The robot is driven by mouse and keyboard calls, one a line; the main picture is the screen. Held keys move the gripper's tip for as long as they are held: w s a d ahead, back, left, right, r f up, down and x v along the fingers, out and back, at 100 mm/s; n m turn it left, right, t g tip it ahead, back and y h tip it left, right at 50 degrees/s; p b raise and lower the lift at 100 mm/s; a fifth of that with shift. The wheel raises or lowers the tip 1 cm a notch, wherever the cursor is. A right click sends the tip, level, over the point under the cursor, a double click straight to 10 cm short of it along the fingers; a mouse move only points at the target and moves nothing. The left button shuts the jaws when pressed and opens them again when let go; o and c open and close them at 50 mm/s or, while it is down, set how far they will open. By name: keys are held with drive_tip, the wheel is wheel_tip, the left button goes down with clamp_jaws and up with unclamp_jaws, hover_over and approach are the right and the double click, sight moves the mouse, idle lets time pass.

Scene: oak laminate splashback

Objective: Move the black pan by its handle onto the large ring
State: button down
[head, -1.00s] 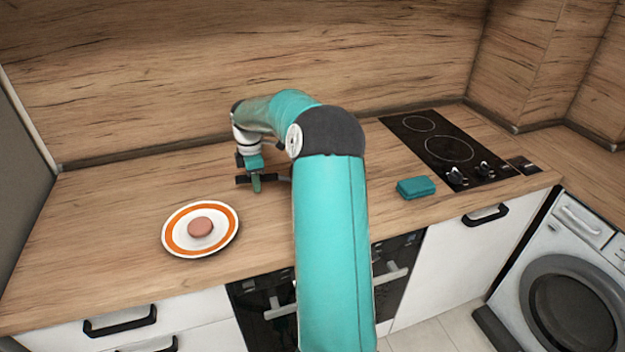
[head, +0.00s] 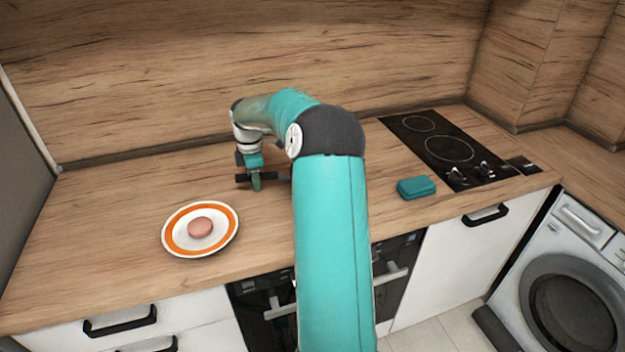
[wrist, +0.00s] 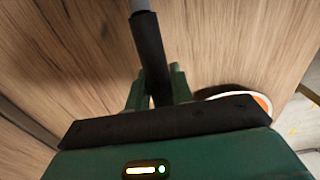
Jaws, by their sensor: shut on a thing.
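The black pan's handle (wrist: 149,45) runs down the wrist view between my gripper's fingers, with a grey piece at its top end. My gripper (wrist: 157,86) is shut on this handle. In the head view my gripper (head: 256,184) points down, low over the counter left of my arm, and the dark handle (head: 242,179) sticks out to its left. The pan's body is hidden behind my arm. The large ring (head: 449,148) is the nearer ring on the black hob at the right, and it is bare.
A smaller ring (head: 419,123) lies farther back on the hob (head: 478,160). A teal box (head: 416,188) sits on the counter left of the hob's front. An orange-banded plate (head: 172,240) with a pinkish round item (head: 200,227) stands at the front left. A wooden splashback (head: 200,70) rises behind.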

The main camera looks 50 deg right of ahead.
drive_tip(key=shift+r, duration=2.4)
